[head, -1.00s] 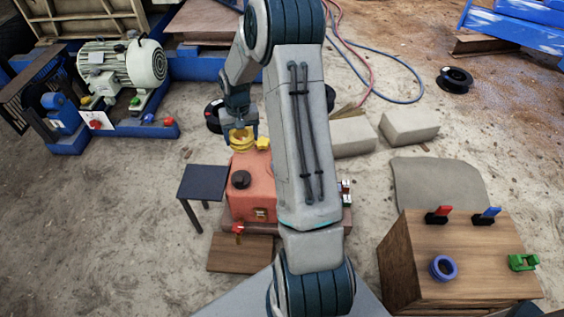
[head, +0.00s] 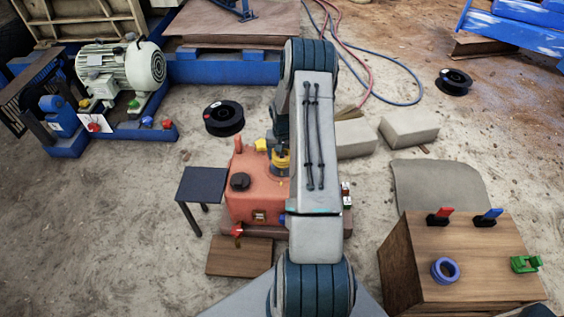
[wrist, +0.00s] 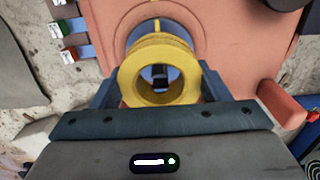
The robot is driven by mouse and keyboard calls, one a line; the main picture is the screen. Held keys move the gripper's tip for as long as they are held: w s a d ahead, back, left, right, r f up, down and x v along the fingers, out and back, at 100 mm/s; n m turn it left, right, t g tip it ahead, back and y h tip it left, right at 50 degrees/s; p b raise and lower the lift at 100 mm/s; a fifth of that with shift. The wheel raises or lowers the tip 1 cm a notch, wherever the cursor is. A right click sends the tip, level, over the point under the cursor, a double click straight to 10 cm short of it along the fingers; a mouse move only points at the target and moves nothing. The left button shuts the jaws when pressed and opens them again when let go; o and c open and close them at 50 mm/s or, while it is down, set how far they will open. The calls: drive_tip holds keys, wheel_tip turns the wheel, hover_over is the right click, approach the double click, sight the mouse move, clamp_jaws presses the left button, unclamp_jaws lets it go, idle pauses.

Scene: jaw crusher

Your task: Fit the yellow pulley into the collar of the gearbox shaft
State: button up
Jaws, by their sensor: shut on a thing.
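The yellow pulley (wrist: 158,92) is held in my gripper (wrist: 158,88), with a jaw on either side of it in the wrist view. In the head view the pulley (head: 281,160) shows partly beside my arm, over the right part of the orange-red gearbox (head: 258,200). The gearbox housing (wrist: 240,35) fills much of the wrist view. Beyond the pulley is a round grey-blue collar (wrist: 128,42) with a yellow mark above it. The pulley covers part of the collar, and I cannot tell whether they touch. The shaft is not clearly seen.
A small dark table (head: 202,183) stands left of the gearbox. A wooden box (head: 455,260) with coloured parts is at the right. A black spool (head: 223,118) lies behind the gearbox. A motor (head: 122,65) on a blue frame is at the back left.

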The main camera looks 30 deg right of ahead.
sight(282, 160)
drive_tip(key=shift+f+b, duration=0.4)
drive_tip(key=shift+f, duration=1.25)
drive_tip(key=shift+f, duration=0.1)
drive_tip(key=o, duration=1.5)
